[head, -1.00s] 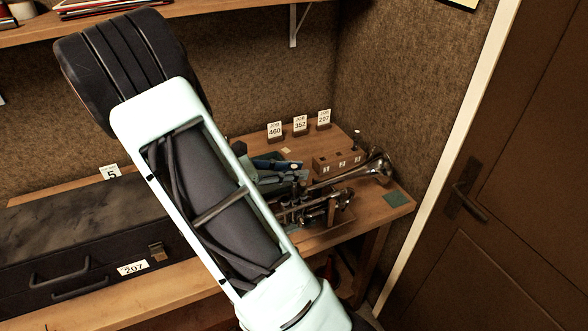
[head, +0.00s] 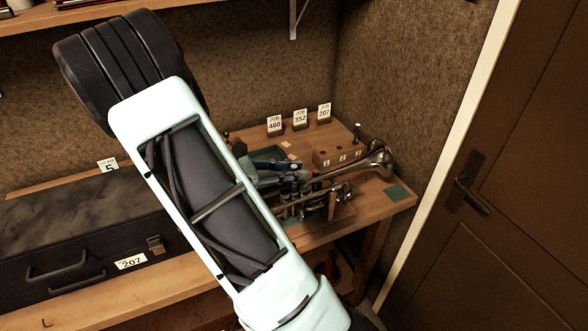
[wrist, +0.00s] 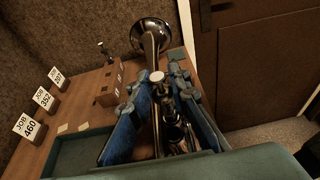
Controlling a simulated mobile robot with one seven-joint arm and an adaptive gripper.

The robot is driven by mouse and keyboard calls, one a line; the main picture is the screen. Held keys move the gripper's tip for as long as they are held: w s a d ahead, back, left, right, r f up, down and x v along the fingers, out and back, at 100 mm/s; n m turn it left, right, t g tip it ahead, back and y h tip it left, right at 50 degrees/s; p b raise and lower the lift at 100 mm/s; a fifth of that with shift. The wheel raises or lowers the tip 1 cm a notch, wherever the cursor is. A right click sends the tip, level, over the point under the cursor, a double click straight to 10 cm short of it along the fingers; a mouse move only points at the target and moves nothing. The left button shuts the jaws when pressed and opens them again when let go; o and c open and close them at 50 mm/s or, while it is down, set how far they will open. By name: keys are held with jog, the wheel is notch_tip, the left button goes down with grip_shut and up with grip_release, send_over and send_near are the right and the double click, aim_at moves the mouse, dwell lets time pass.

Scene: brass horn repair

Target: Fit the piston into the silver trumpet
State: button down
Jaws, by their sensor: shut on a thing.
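The silver trumpet (head: 345,178) lies in a stand at the right end of the bench, its bell towards the back right. In the wrist view its bell (wrist: 150,36) is at the top and its valves lie below, between my fingers. My gripper (wrist: 158,88) has blue-padded fingers on either side of a piston with a pale round cap (wrist: 157,76), and is shut on it. The piston is over the valve section. Its lower end blends into the valves, so I cannot tell whether it is in a casing. In the head view my arm partly hides the gripper.
A wooden block (head: 340,157) with numbered places stands behind the trumpet, with a small upright part (head: 357,131) at its back. Job cards (head: 300,119) stand along the back. A black case (head: 85,235) fills the left. A green patch (head: 398,192) lies near the right edge.

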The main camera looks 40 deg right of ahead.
jog(key=shift+f+b, duration=0.9)
jog(key=shift+f, duration=0.65)
jog(key=c, duration=1.7)
grip_release()
jog(key=shift+c, duration=0.2)
jog(key=v, duration=1.2)
jog(key=shift+r, duration=0.1)
